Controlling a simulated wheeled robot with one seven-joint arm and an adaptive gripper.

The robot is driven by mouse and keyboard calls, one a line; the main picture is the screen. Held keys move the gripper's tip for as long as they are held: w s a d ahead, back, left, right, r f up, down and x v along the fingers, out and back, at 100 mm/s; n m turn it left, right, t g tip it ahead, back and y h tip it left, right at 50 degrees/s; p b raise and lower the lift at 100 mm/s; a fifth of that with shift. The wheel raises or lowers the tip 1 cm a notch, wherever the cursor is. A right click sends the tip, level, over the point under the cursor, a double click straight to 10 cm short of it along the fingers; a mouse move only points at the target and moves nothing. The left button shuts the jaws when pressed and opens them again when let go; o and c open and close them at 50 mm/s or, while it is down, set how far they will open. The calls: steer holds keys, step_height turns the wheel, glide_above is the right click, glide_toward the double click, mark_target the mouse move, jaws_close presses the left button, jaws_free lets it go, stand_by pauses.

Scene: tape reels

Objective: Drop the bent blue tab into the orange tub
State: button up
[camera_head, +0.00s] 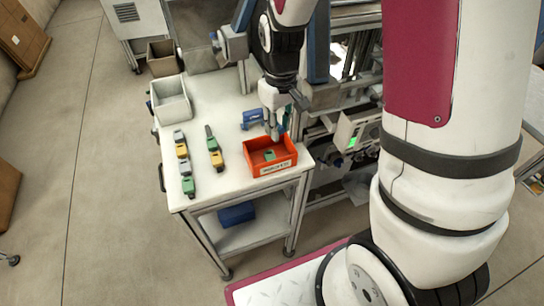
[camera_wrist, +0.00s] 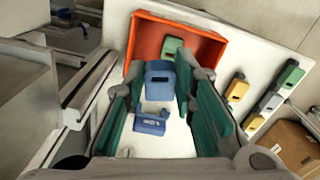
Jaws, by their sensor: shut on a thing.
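The orange tub (camera_head: 271,168) stands at the right front part of the white table, with a green piece (camera_head: 269,155) lying inside. In the wrist view the tub (camera_wrist: 146,44) is at the top, the green piece (camera_wrist: 172,47) inside it. My gripper (camera_head: 277,134) points down above the tub's back side. It is shut on a blue tab (camera_wrist: 160,79), held between the green finger pads; its bend is hard to make out. A second blue piece (camera_head: 252,118) lies on the table behind the tub, and also shows in the wrist view (camera_wrist: 149,123).
Two rows of green, yellow and grey pieces (camera_head: 183,165) lie left of the tub. A pale grey bin (camera_head: 171,107) stands at the table's back left. A blue box (camera_head: 237,214) is on the lower shelf. Equipment with a green-lit screen (camera_head: 354,139) stands to the right.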

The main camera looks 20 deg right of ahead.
steer(key=shift+f+b, duration=1.35)
steer(key=shift+f, duration=1.4)
steer(key=o, duration=0.8)
steer(key=shift+w+r, duration=0.1)
step_height(320, 180, up, 12)
steer(key=shift+f, duration=0.1)
steer(key=s+r+m+t, duration=0.1)
steer(key=s+r+t, duration=0.1)
steer(key=s+r, duration=0.2)
steer(key=s+r+m+t, duration=0.1)
steer(key=s+r, duration=0.4)
steer(key=s+r+m+t, duration=0.1)
steer(key=s+r+t, duration=0.1)
steer(key=s+r, duration=0.3)
steer(key=shift+s+a+r+t, duration=0.15)
steer(key=shift+s+a+t, duration=0.05)
steer(key=shift+t, duration=0.1)
